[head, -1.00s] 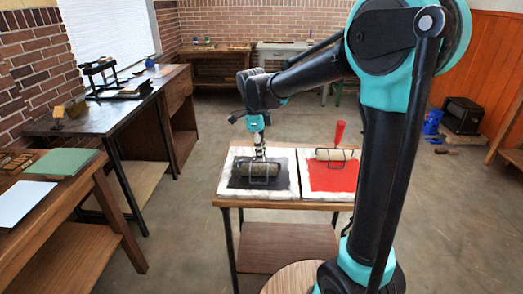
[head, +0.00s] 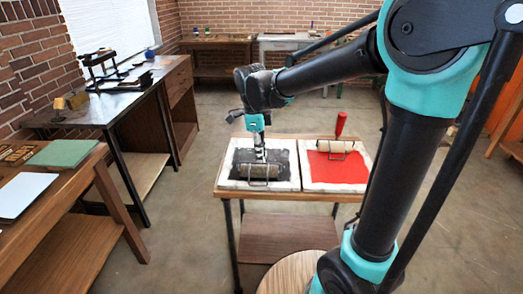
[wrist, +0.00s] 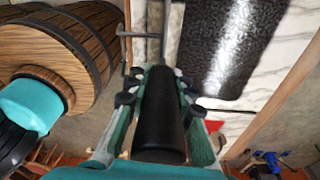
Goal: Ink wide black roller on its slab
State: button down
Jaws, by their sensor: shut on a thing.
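That patch (head: 242,156) lies on a white marbled slab (head: 228,184), the left one of two. My gripper (head: 259,148) stands above the roller, shut on its upright black handle (wrist: 161,115). In the wrist view the handle sits between both fingers, and the textured, shiny ink (wrist: 228,45) shows at the top right.
A second slab with red ink (head: 335,172) and a red-handled roller (head: 340,126) stands to the right on the same wooden table (head: 275,198). Benches line the left wall; the floor between is open.

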jog(key=shift+w, duration=7.45)
jog(key=shift+s, duration=7.55)
jog(key=shift+r, duration=2.55)
